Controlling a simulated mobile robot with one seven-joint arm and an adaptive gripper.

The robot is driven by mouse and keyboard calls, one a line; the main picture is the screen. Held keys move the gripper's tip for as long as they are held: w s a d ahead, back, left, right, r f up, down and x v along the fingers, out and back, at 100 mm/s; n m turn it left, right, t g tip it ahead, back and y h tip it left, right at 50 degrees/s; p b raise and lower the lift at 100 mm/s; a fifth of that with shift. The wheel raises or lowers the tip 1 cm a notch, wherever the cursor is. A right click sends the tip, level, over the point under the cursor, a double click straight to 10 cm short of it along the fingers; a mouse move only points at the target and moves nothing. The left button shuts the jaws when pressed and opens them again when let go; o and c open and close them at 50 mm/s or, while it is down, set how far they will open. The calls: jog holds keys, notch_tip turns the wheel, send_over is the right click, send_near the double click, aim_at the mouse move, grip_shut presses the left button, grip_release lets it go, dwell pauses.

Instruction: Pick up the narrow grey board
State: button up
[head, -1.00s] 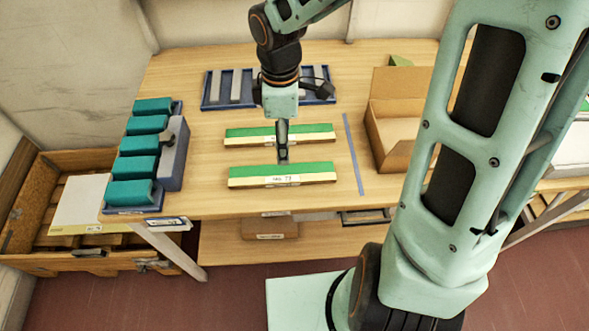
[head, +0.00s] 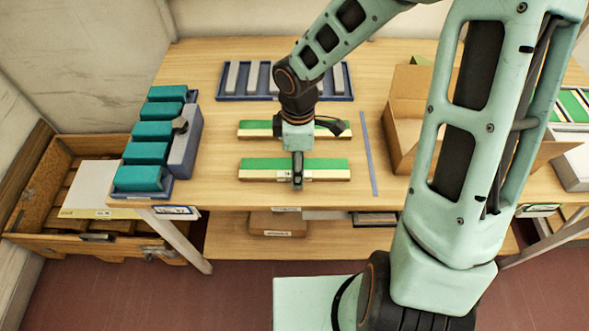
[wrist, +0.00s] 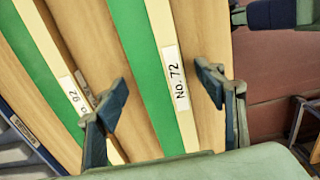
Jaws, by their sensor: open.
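Several grey bars (head: 232,77) stand in a blue tray at the back of the table. A thin blue-grey strip (head: 369,153) lies flat to the right of two green-and-cream boards. I cannot tell which of these is the narrow grey board. My gripper (head: 297,183) is open and empty, pointing down over the front green-and-cream board (head: 258,170). In the wrist view its fingers (wrist: 163,95) are apart on either side of that board (wrist: 147,75), labelled "No. 72". Contact cannot be told. The rear board (wrist: 48,60) is labelled "92" and is partly hidden by a finger.
A blue tray with teal blocks (head: 147,152) and a grey holder stands at the left table edge. An open cardboard box (head: 400,125) stands at the right. A wooden crate (head: 60,226) is on the floor at left. The wood between the strip and box is clear.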

jog(key=c, duration=1.3)
jog(key=shift+r, duration=0.15)
